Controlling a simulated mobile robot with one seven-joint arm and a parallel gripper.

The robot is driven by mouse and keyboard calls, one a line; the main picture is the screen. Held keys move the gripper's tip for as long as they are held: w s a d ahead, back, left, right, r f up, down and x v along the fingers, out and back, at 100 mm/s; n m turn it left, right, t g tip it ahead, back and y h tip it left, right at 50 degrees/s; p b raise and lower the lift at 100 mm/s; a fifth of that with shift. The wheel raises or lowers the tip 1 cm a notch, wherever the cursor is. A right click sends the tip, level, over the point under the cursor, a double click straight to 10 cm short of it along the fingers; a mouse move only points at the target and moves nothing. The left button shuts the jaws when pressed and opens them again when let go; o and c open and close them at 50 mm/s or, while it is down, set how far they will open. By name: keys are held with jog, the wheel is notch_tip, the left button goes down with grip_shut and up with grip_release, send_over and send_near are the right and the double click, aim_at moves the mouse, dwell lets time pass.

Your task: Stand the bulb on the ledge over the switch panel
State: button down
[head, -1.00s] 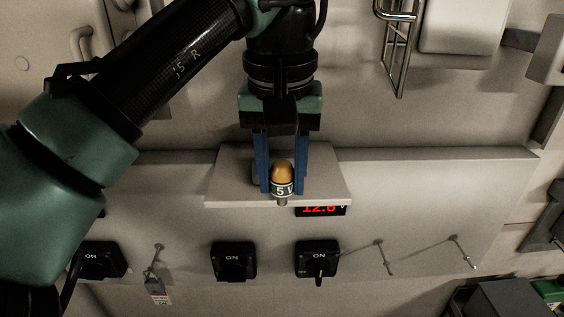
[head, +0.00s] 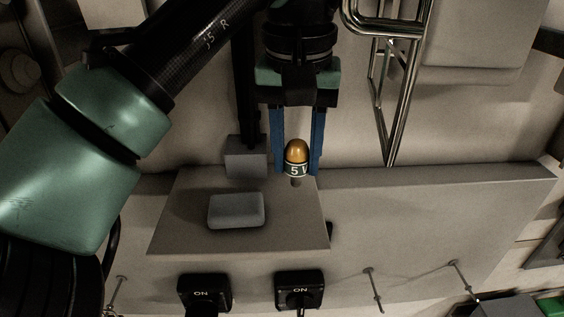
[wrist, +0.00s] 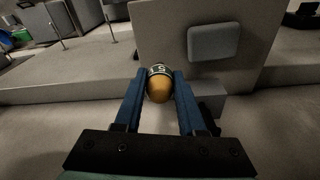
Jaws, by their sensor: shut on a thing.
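The bulb (head: 296,150) has an amber dome, a dark band marked "5 V" and a small metal tip pointing down. My gripper (head: 297,166) is shut on it, with a blue finger on either side; the bulb stands upright. The pale ledge (head: 292,236) juts out above the switch panel (head: 420,215). In the head view the bulb overlaps the ledge's back right corner. In the wrist view the bulb (wrist: 159,88) appears at the edge of the ledge (wrist: 163,35). I cannot tell the height of the tip over the ledge.
A grey block (head: 236,211) lies on the ledge, left of the bulb. Another grey block (head: 246,158) is at its back edge. Bent chrome tubing (head: 397,105) hangs at the right. Black ON switches (head: 299,288) and thin hooks (head: 373,290) are below. The ledge's front right is bare.

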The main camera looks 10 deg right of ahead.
aim_at(295, 174)
jog(key=f, duration=0.1)
jog(key=f+p, duration=0.1)
jog(key=f, duration=0.1)
jog(key=shift+s+a, duration=0.1)
jog(key=shift+s, duration=0.1)
jog(key=shift+w+f, duration=0.15)
jog(key=shift+f, duration=0.15)
jog(key=shift+f, duration=0.15)
jog(key=c, duration=0.5)
grip_release()
notch_tip(295, 174, up, 12)
jog(key=s+b, duration=0.1)
jog(key=shift+s+a, duration=0.2)
jog(key=shift+s, duration=0.05)
